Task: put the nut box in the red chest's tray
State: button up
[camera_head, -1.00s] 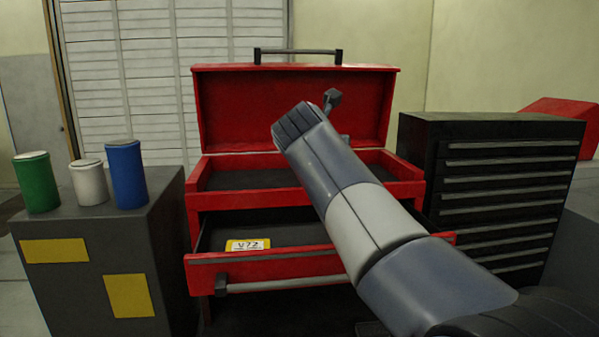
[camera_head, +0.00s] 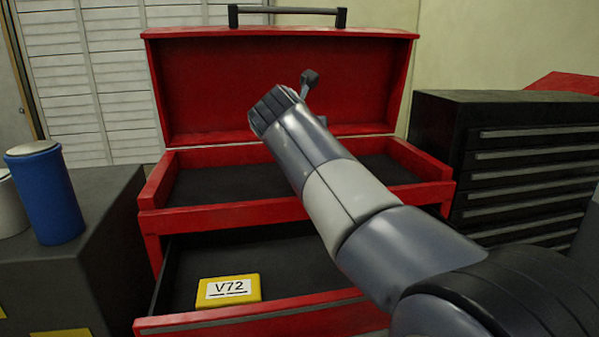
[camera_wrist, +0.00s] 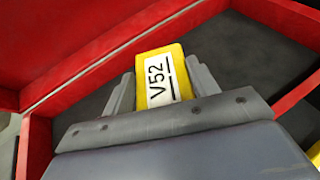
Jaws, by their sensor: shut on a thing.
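My gripper (camera_wrist: 162,76) is shut on a yellow box (camera_wrist: 170,62) with a white label reading V52. In the wrist view the box is between the two grey fingers, above the dark floor of the red chest's tray (camera_wrist: 283,106). I cannot tell whether it touches the floor. In the head view my arm reaches over the tray (camera_head: 222,217) of the open red chest (camera_head: 200,95); the held box is hidden behind the arm there. Another yellow box (camera_head: 229,289), labelled V72, lies in the chest's open lower drawer (camera_head: 262,313).
A blue can (camera_head: 45,195) and a partly seen white can (camera_head: 9,208) stand on a dark cabinet (camera_head: 110,235) at left. A black drawer cabinet (camera_head: 520,150) stands close to the chest's right. The visible left part of the tray is bare.

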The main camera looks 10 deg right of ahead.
notch_tip(320, 180, down, 7)
jog(key=shift+f+b, duration=0.15)
jog(key=shift+b, duration=0.15)
jog(key=shift+f, duration=0.15)
jog(key=o, duration=1.2)
jog(key=shift+f, duration=0.1)
jog(key=shift+s+r, duration=0.1)
jog(key=shift+r, duration=0.15)
jog(key=b+v, duration=0.2)
jog(key=v, duration=1)
jog(key=shift+f, duration=0.1)
